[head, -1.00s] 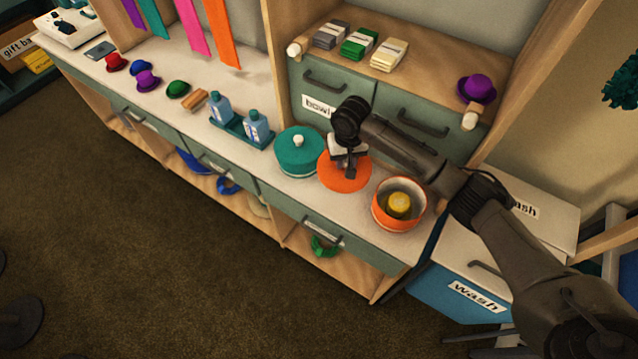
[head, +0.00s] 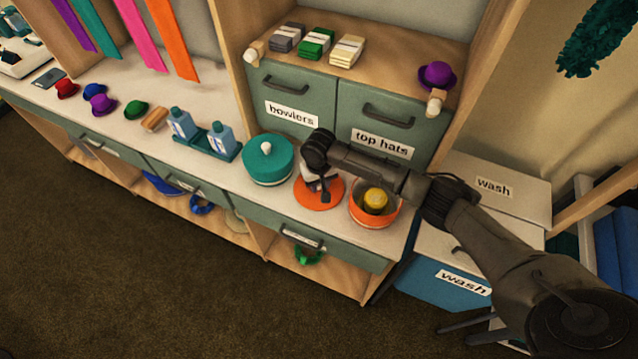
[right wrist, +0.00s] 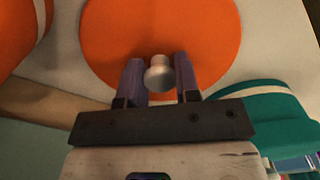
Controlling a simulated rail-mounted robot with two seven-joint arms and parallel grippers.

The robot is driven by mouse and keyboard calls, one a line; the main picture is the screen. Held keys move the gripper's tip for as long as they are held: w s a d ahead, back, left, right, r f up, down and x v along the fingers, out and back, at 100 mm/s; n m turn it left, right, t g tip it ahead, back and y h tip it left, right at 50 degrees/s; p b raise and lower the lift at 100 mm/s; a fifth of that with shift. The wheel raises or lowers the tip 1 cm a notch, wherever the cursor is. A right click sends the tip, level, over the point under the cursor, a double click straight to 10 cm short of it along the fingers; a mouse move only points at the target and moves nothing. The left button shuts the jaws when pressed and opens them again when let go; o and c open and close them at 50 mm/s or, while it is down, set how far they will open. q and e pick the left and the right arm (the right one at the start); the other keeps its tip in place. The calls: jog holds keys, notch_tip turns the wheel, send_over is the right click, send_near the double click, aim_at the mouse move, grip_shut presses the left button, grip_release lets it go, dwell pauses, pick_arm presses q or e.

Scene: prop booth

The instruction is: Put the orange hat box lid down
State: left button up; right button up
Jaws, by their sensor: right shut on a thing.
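The orange hat box lid (head: 308,202) is a flat orange disc over the counter, between the teal hat box and the open orange hat box (head: 375,219). It looks level and at or just above the counter; I cannot tell if it touches. My right gripper (head: 323,186) is above the lid. In the right wrist view, its fingers (right wrist: 160,82) are shut on the lid's pale round knob (right wrist: 160,73), with the orange lid (right wrist: 160,25) spread behind. The open box holds a yellow thing (head: 375,200). My left gripper is not in view.
The teal hat box (head: 268,165) stands close to the lid's left. A tray of blue bottles (head: 221,148) is farther left. Drawers labelled bowlers (head: 292,115) and top hats (head: 383,142) rise behind. The counter's front edge is close in front of the lid.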

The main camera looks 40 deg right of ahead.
dwell(0.3)
jog(key=o, duration=0.9)
jog(key=shift+r, duration=0.1)
jog(key=shift+r+p, duration=1.4)
jog(key=shift+r, duration=4.6)
